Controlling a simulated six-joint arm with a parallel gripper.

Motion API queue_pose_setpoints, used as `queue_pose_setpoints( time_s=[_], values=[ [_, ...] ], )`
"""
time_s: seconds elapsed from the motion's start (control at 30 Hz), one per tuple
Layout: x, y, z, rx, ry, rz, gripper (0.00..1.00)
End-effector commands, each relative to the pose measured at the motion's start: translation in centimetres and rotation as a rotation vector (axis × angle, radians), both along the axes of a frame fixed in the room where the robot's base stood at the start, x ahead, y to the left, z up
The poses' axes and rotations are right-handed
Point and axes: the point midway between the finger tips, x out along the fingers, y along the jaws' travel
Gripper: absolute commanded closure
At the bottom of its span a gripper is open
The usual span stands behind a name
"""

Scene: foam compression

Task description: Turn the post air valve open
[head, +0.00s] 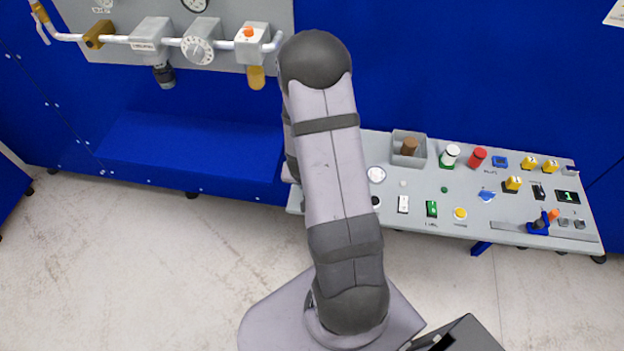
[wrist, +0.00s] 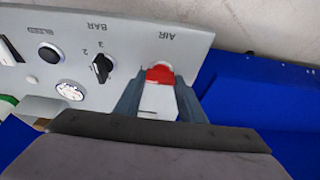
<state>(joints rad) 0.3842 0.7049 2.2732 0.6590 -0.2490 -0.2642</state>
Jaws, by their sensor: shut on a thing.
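The air valve (wrist: 160,74) has a red part and a pale body, beside the upside-down "AIR" label on the grey console (wrist: 205,50). In the wrist view my gripper (wrist: 158,90) has one finger on each side of it and is shut on it. The lower part of the valve is hidden by the gripper body. How far the valve is turned cannot be told. In the head view my arm hides the gripper and the valve; the console (head: 470,222) shows to the right of the arm.
Beside the valve are a black BAR selector knob (wrist: 102,68), a round gauge (wrist: 70,91) and a black BLEED button (wrist: 50,53). A grey bin (head: 400,160) and several buttons stand on the console. A pipe panel (head: 180,60) hangs on the blue wall at upper left.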

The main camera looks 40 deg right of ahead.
Motion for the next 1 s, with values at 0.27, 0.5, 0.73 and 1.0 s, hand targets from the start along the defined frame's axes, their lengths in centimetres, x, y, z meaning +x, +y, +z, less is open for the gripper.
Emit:
queue_pose_setpoints(
  time_s=[0.27,0.5,0.73,1.0],
  values=[
    [0.2,-0.1,0.1,-0.005,-0.007,-0.011,0.86],
    [0.2,-0.2,0.1,-0.005,-0.007,-0.011,0.47],
    [0.1,-0.1,0.0,-0.002,-0.003,-0.009,0.45],
    [-0.2,0.3,1.2,-0.002,-0.003,-0.009,0.45]
  ],
)
